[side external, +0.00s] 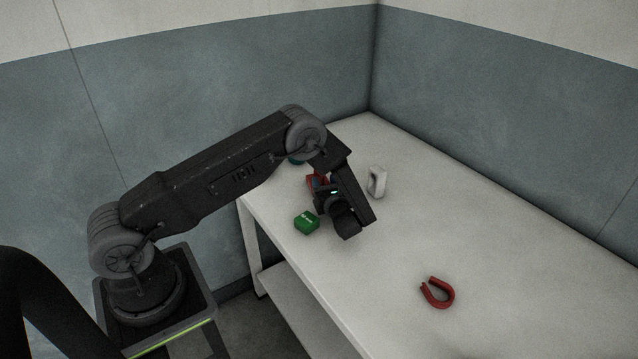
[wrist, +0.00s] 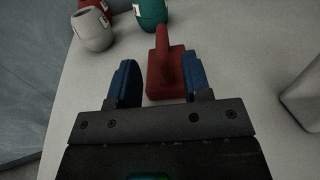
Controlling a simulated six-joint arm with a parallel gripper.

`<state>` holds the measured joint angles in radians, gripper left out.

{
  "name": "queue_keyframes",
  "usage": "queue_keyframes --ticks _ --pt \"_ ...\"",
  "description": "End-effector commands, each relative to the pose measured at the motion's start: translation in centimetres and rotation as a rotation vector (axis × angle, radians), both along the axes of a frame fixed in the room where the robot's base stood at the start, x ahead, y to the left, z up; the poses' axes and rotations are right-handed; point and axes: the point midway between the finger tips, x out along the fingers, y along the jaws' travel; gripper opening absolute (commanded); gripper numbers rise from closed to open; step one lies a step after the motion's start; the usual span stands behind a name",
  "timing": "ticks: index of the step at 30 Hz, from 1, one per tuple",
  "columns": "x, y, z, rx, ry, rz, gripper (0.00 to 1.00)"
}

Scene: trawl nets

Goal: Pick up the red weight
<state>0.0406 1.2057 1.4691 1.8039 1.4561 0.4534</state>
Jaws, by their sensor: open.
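The red weight (wrist: 163,62) has a flat base with a narrow upright part rising from it. In the wrist view it sits between and ahead of my two blue fingers, close to the right one. My gripper (wrist: 162,76) is open, with a clear gap between the left finger and the weight; whether the right finger touches it I cannot tell. In the side external view a bit of the red weight (side external: 312,180) shows beside my gripper (side external: 320,183), mostly hidden behind my wrist.
A green block (side external: 306,222) lies near the table's front edge. A pale grey piece with a hole (side external: 377,182) stands to the right. A red U-shaped piece (side external: 437,293) lies farther right. A grey container (wrist: 92,29) and a teal one (wrist: 152,13) stand beyond the weight.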

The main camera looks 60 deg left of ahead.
Motion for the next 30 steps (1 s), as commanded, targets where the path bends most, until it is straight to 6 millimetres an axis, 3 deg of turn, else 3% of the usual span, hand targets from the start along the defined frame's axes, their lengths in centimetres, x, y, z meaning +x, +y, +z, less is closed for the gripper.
queue_keyframes --ticks 5,12,22,30 --pt "0.4 1.3 0.0 -0.001 -0.001 0.003 0.45" --pt "1.5 4.5 0.0 -0.001 0.000 0.002 0.45" --pt "1.8 5.2 0.0 -0.001 0.000 -0.001 0.45" --pt "1.8 5.2 0.0 -0.001 0.000 -0.001 0.20"
